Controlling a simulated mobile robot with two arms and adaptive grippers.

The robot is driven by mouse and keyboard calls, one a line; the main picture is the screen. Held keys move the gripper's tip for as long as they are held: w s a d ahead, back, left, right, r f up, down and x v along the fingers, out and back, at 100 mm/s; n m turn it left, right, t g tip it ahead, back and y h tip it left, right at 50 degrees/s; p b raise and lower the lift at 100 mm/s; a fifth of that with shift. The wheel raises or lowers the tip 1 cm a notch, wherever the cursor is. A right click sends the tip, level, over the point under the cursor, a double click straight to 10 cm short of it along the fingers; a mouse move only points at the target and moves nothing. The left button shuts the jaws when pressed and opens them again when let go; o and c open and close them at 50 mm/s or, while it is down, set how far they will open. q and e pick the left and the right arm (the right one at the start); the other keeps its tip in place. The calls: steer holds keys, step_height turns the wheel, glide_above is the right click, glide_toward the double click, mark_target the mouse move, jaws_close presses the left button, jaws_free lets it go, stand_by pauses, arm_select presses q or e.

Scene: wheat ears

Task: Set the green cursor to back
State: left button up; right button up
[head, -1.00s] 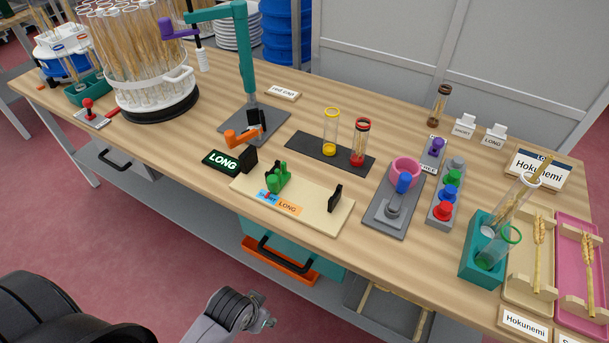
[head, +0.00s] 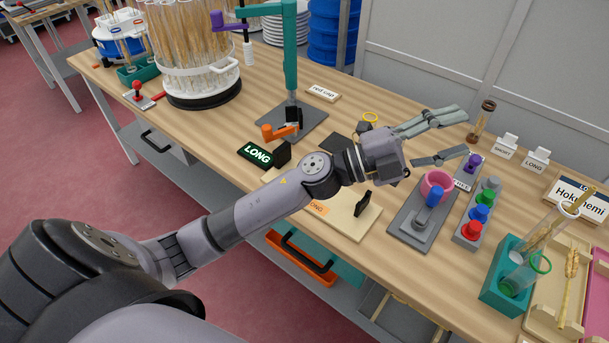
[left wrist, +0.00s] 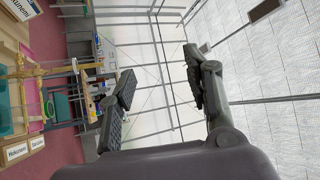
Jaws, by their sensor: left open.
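The beige board (head: 340,225) that carried the green cursor in the earlier head view lies near the table's front edge. My left arm now crosses in front of it and hides the green cursor. Part of the orange LONG label (head: 318,208) and a black upright stop (head: 363,203) on the board still show. My left gripper (head: 462,132) is open and empty, beyond the board and to its right, above the table near the purple knob. Its spread fingers also show in the left wrist view (left wrist: 160,63). My right gripper is not in view.

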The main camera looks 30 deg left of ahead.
arm_select(q)
step_height(320, 180, down, 5)
steer(key=s+d+m+g+y, duration=0.1)
steer(key=s+d+m+g, duration=0.15)
steer(key=m+g, duration=0.75)
steer(key=w+a+f+m+g+y, duration=0.1)
steer(key=a+f+m+g+y, duration=0.1)
steer(key=a+f+y, duration=0.3)
steer(key=w+a+n+g+y, duration=0.1)
steer(key=a+n+g+y, duration=0.15)
steer(key=a+y, duration=1.55)
steer(key=a+f+h+p, duration=0.1)
steer(key=a+f+h, duration=0.1)
steer(key=f, duration=0.3)
steer(key=a+f+h, duration=0.2)
steer(key=f, duration=0.4)
steer(key=a+f+t+h+p, duration=0.1)
steer(key=a+f+h, duration=0.1)
steer(key=f, duration=0.3)
steer(key=shift+a+f+n+h+p, duration=0.3)
steer(key=shift+a+n, duration=0.05)
steer(key=shift+a, duration=0.25)
